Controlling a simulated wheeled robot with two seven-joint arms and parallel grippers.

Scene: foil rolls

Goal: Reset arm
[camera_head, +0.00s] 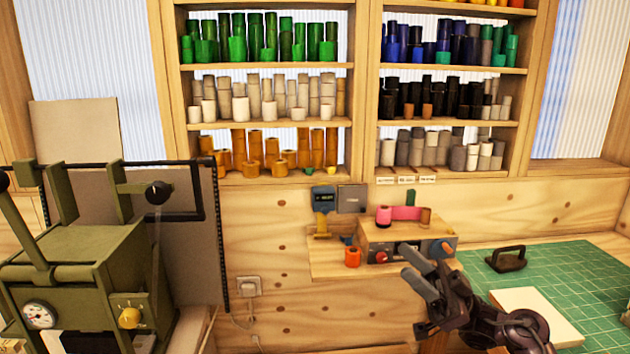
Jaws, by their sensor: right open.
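My right arm comes in from the lower right, in front of a wooden ledge. My right gripper (420,279) is open, with its two dark fingers apart and nothing between them. It hangs in front of the box-shaped device (408,246) on the ledge. A pink roll (384,215) with a strip trailing to the right lies on top of that device. A small orange roll (352,257) stands on the ledge left of the device, apart from the gripper. My left gripper is not in view.
A green hot-press machine (85,265) stands at the left. Shelves (270,124) with many coloured rolls fill the back wall. A green cutting mat (575,275) at the right holds a dark-handled tool (507,259) and a pale board (535,312). Part of the mat is clear.

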